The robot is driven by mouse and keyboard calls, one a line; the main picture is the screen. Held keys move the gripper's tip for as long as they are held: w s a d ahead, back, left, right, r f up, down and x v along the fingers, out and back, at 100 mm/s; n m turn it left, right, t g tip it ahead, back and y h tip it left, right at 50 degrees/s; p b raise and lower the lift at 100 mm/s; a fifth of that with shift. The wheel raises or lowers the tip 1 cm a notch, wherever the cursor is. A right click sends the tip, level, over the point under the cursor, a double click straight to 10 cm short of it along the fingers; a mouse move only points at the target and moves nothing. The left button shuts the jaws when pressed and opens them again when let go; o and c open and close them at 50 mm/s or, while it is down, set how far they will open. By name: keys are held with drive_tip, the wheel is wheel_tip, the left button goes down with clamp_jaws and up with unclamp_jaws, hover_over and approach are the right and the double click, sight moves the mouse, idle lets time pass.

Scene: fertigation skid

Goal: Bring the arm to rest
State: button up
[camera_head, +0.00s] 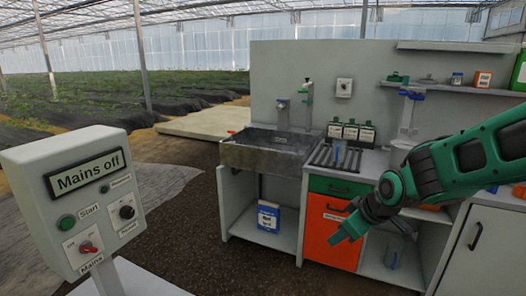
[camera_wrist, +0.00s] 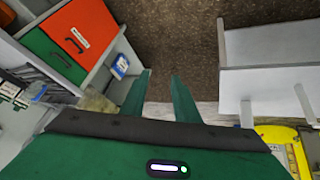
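My gripper (camera_head: 347,232) is at the right in the head view, on my green and black arm, which reaches in from the right edge. It hangs in the air in front of the orange cabinet door (camera_head: 331,231), pointing down and to the left. In the wrist view my gripper (camera_wrist: 160,85) shows two green fingers standing apart with bare floor between them. It is open and holds nothing.
A grey control box (camera_head: 75,195) reading "Mains off" stands at the left. The skid has a sink (camera_head: 266,150), a green drawer (camera_head: 341,188) and an open bay with a blue-labelled container (camera_head: 268,217). A white shelf unit (camera_wrist: 270,80) shows in the wrist view. Dark floor lies between.

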drive_tip(key=s+d+r+m+g+h, duration=0.15)
drive_tip(key=s+d+m, duration=0.45)
drive_tip(key=s+d, duration=0.65)
drive_tip(key=s+d+m+g, duration=0.2)
drive_tip(key=s+d+m, duration=0.1)
drive_tip(key=s, duration=0.5)
drive_tip(key=s+d+m+g+h, duration=0.1)
drive_tip(key=s+d+m, duration=0.3)
drive_tip(key=s, duration=0.4)
drive_tip(key=shift+s+d+r+m+g, duration=0.15)
drive_tip(key=shift+s+r+m+g, duration=0.2)
drive_tip(key=shift+m+g, duration=0.4)
drive_tip(key=shift+w, duration=0.1)
